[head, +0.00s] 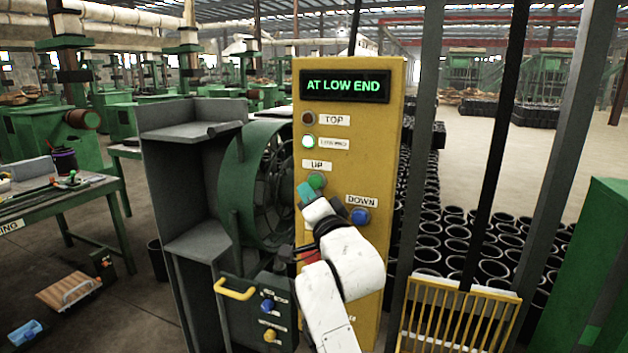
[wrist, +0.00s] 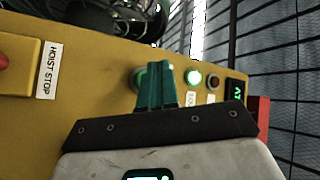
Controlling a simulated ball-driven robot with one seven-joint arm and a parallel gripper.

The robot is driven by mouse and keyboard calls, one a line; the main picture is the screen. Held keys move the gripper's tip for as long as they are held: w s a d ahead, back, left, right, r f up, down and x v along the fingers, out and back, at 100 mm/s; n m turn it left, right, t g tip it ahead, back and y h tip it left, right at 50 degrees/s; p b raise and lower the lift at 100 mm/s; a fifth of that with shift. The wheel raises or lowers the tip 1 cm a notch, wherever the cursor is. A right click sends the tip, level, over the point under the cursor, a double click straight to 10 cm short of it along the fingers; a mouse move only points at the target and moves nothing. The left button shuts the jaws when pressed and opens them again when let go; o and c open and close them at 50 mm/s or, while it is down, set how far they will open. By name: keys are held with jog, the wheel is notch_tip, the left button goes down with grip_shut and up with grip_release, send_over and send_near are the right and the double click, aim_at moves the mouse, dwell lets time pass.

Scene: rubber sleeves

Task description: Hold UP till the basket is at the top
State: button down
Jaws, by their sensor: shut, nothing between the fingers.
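The yellow control panel (head: 385,130) faces me, its display (head: 345,85) reading "AT LOW END". The TOP lamp (head: 308,118) is dark; the lamp below it (head: 308,141) is lit, also in the wrist view (wrist: 193,77). The green UP button (head: 316,181) is partly hidden behind my fingers in the wrist view. My gripper (head: 306,192) has its teal fingers shut and empty at the UP button; I cannot tell whether they touch it. In the wrist view the fingertips (wrist: 158,70) overlap the button. The yellow barred basket (head: 455,318) is low at the right.
The blue DOWN button (head: 360,215) is just right of my gripper. A HOIST STOP label (wrist: 50,70) shows beside a red button in the wrist view. Dark posts (head: 420,130) stand right of the panel. A dark box with a yellow handle (head: 235,291) is lower left.

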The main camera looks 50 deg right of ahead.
jog(key=shift+w+d, duration=0.2)
jog(key=shift+d, duration=0.35)
jog(key=shift+d, duration=0.15)
dwell(1.6)
jog(key=shift+w+d, duration=0.15)
jog(key=shift+d, duration=0.1)
